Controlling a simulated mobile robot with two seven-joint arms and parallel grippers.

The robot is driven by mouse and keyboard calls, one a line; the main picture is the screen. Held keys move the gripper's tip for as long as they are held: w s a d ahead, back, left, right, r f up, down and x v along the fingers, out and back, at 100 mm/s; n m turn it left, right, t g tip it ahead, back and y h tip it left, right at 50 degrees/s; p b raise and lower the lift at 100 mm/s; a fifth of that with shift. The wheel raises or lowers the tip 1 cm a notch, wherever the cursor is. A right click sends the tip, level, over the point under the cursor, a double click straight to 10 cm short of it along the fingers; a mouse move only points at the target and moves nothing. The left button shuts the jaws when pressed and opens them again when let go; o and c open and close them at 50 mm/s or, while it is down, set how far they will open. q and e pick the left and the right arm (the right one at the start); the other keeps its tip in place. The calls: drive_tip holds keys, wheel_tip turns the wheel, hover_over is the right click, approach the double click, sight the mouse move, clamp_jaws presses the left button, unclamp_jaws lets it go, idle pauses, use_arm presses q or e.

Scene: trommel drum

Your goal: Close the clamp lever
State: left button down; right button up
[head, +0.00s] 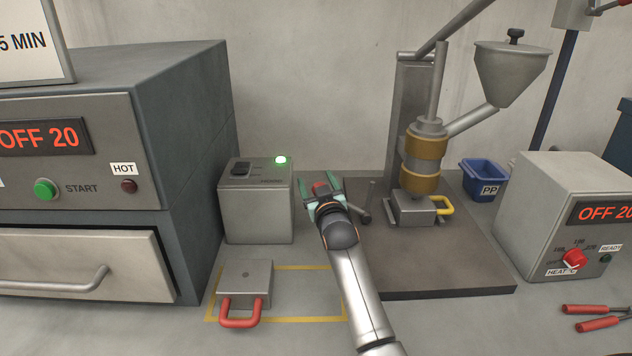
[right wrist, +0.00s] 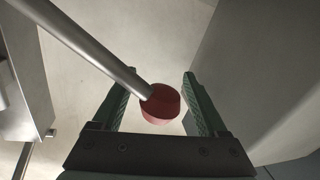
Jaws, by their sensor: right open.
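The clamp lever shows in the right wrist view as a grey metal rod (right wrist: 95,50) ending in a red knob (right wrist: 162,106). The knob also shows in the head view (head: 320,187), left of the press. My right gripper (head: 321,181) is open, with its green fingers on either side of the knob. In the right wrist view its fingers (right wrist: 159,82) stand apart, with gaps to the knob. Most of the lever's rod is hidden in the head view. The press barrel (head: 426,160) stands over a small mould block with a yellow handle (head: 443,206). My left gripper is not in view.
A grey box with a green light (head: 258,212) stands just left of my right gripper. A mould block with a red handle (head: 245,283) lies in a yellow outline. An oven (head: 190,130) is at left, a heater control box (head: 545,215) at right.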

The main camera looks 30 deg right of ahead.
clamp_jaws()
idle(0.4)
idle(0.9)
